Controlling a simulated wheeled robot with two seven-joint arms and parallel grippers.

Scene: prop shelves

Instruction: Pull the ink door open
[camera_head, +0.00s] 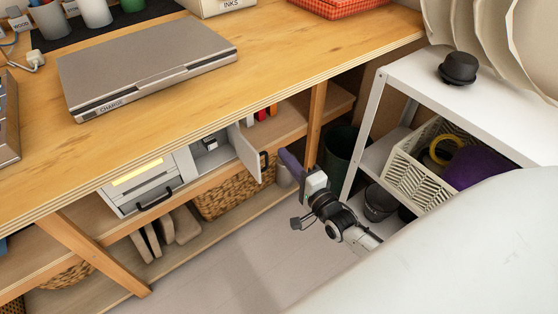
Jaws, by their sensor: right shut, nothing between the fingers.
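The ink door, which I take to be the pale grey hinged panel (244,152), belongs to a small cabinet (180,165) on the shelf under the wooden table. The door stands swung out from the cabinet, and a small dark object shows in the compartment behind it. Its black handle (264,161) is on the free edge. My right gripper (286,157) is shut and empty, just right of the handle, its purple fingers pointing at the door. I cannot tell whether it touches the handle. My left gripper is not in view.
The wooden table edge (230,116) overhangs the cabinet, and a table leg (315,120) stands behind my right gripper. A drawer with a black handle (154,198) is beside the compartment. A wicker basket (222,198) sits below. A white shelf unit (420,75) stands at right.

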